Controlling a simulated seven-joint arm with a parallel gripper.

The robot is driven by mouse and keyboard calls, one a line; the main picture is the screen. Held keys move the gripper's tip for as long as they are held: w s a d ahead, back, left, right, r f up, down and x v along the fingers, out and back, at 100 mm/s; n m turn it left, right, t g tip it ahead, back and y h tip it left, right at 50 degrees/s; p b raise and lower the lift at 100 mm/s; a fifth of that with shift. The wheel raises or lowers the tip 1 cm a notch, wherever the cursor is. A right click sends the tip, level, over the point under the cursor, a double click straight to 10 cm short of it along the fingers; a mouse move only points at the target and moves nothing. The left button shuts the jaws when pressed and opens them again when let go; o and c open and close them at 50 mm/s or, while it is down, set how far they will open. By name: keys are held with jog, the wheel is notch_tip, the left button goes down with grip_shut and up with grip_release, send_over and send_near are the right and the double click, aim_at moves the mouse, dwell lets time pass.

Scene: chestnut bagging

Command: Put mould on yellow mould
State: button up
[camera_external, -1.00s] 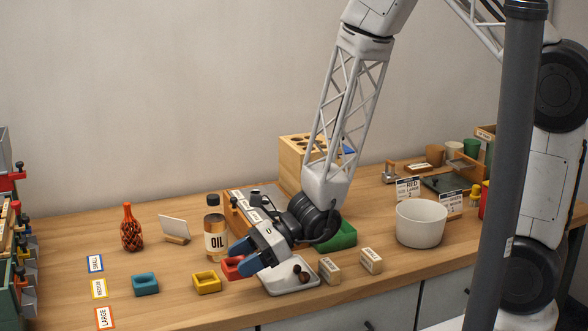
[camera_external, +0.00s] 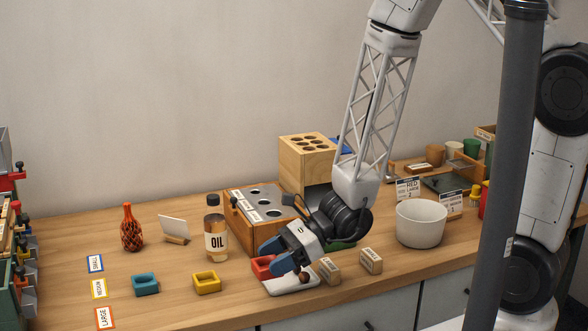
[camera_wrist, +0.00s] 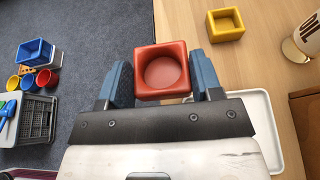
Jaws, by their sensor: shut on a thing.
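A red open-topped square mould (camera_external: 262,268) is held between my gripper's blue fingers; it also shows in the wrist view (camera_wrist: 161,92). My gripper (camera_external: 278,255) is shut on this mould, above the left part of the white tray. The yellow mould (camera_external: 207,288) lies on the table, to the left of my gripper, and looks empty. In the wrist view the yellow mould (camera_wrist: 226,36) is up and to the right of the red one, apart from it. A teal mould (camera_external: 145,292) lies further left.
The white tray (camera_external: 290,289) is partly hidden below my gripper. An oil bottle (camera_external: 216,240) stands behind the yellow mould. Two labelled wooden blocks, one at the right (camera_external: 371,261), stand beside the tray. The table between teal and yellow moulds is clear.

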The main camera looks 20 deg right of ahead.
send_over(213, 276)
jog(key=shift+w+f, duration=0.1)
jog(key=shift+f, duration=0.65)
jog(key=shift+f, duration=1.75)
jog(key=shift+f, duration=0.15)
jog(key=o, duration=1)
jog(key=shift+c, duration=0.2)
jog(key=shift+v, duration=0.8)
jog(key=v, duration=1)
jog(key=shift+d, duration=0.2)
